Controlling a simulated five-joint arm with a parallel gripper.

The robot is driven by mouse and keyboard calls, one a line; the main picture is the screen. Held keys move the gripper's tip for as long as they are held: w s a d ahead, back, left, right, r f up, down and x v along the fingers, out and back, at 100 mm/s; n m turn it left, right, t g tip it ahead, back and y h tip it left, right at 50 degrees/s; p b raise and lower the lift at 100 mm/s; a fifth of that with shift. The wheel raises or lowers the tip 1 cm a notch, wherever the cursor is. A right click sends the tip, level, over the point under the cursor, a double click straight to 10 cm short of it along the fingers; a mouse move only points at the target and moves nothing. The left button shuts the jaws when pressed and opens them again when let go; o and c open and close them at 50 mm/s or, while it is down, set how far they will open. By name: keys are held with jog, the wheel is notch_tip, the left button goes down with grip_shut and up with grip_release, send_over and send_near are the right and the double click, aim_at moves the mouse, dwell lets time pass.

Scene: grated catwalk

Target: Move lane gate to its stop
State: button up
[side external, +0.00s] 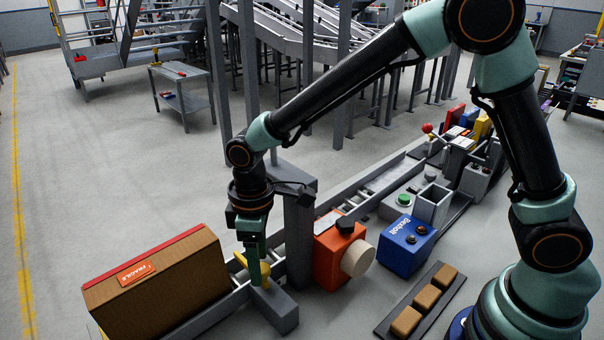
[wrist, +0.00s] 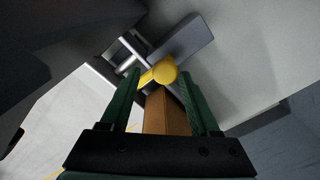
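The lane gate (side external: 264,269) shows as a yellow knob and short yellow arm at the near end of the grey conveyor lane, beside a cardboard box. In the wrist view the yellow knob (wrist: 165,71) lies ahead, between the lines of my two green fingers. My gripper (side external: 254,280) points down at the gate, and its fingers partly cover it in the side view. In the wrist view my gripper (wrist: 160,80) is open, with one finger on each side of the knob. I cannot tell whether either finger touches it.
A cardboard box (side external: 165,285) with a red top edge stands left of my gripper. A grey post (side external: 299,235), an orange unit (side external: 335,250) and a blue box (side external: 406,246) stand to the right. A dark tray (side external: 388,325) holds three brown blocks. Floor is clear at left.

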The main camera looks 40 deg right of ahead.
jog(key=shift+s, duration=0.15)
notch_tip(320, 180, up, 12)
dwell(0.7)
jog(key=d+r+t+y, duration=0.2)
jog(key=d+r+t, duration=0.35)
jog(key=r, duration=0.75)
jog(key=s+d+f+m+h, duration=0.1)
jog(key=s+d+f+m, duration=0.3)
jog(key=d, duration=0.3)
jog(key=s+d+f+m+h, duration=0.1)
jog(key=s+d+f+m, duration=0.3)
jog(key=d, duration=0.4)
jog(key=shift+s+f+m, duration=0.2)
jog(key=shift+f+m, duration=0.3)
jog(key=shift+f, duration=0.1)
